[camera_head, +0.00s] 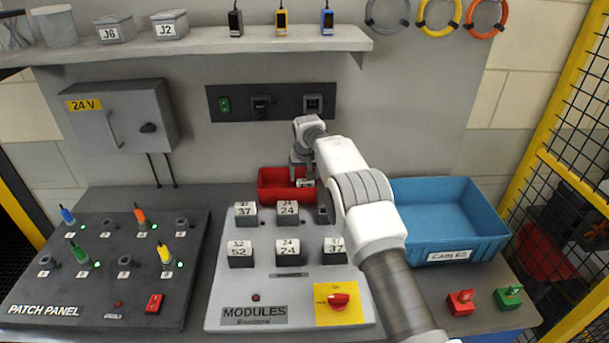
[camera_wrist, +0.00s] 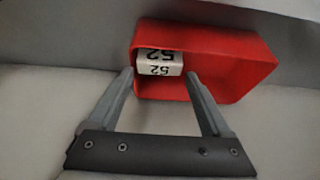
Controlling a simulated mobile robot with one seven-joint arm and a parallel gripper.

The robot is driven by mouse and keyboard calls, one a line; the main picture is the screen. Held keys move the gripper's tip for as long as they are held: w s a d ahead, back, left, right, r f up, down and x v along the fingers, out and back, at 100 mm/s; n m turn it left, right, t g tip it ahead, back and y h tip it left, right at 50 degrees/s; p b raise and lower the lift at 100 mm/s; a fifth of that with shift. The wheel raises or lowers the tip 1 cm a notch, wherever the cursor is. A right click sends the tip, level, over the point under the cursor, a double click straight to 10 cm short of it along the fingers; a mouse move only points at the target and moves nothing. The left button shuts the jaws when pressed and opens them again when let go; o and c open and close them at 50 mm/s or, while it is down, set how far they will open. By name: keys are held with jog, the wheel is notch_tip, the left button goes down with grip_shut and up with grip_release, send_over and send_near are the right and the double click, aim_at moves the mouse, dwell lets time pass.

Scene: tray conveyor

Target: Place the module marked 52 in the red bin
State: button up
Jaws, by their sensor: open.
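The red bin (camera_head: 275,196) stands behind the module board, and it also shows in the wrist view (camera_wrist: 225,75). A white-and-dark module marked 52 (camera_wrist: 160,68) lies inside it, towards the left end in the wrist view. In the head view this module (camera_head: 306,183) is small and partly hidden by my arm. My gripper (camera_wrist: 158,76) is open, with its fingertips close to the two sides of the module; contact cannot be told. In the head view my gripper (camera_head: 302,172) is over the bin. Another module marked 52 (camera_head: 241,253) sits at the board's front left.
The module board (camera_head: 220,300) carries several more modules, marked 37 and 24, and a red knob (camera_head: 339,300). A blue bin (camera_head: 445,215) stands right of my arm. The patch panel (camera_head: 95,290) is at left. A shelf (camera_head: 200,43) runs above.

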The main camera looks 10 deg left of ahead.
jog(key=shift+d+f, duration=0.45)
jog(key=shift+d, duration=0.05)
jog(key=shift+r+p, duration=0.7)
jog(key=shift+r, duration=0.05)
jog(key=shift+r+b, duration=0.35)
jog(key=a+b+v, duration=0.1)
jog(key=v, duration=1)
jog(key=shift+d+r, duration=0.2)
jog(key=shift+r, duration=0.05)
jog(key=shift+s, duration=0.1)
jog(key=s+d+r+m, duration=0.1)
jog(key=s+d+r, duration=1)
jog(key=d+r, duration=0.4)
jog(key=s+d+r+m, duration=0.1)
jog(key=s+d+r, duration=0.1)
jog(key=s+d, duration=0.35)
jog(key=s+d+r, duration=0.2)
jog(key=s+d, duration=0.1)
jog(key=s, duration=0.6)
jog(key=s+d+f, duration=0.2)
jog(key=s+f, duration=0.1)
jog(key=s, duration=0.6)
jog(key=s+d+f+m+t+h, duration=0.1)
jog(key=s+d+f, duration=0.2)
jog(key=s, duration=0.6)
jog(key=shift+s+d+f, duration=0.3)
jog(key=shift+s+f, duration=0.05)
jog(key=shift+s, duration=0.05)
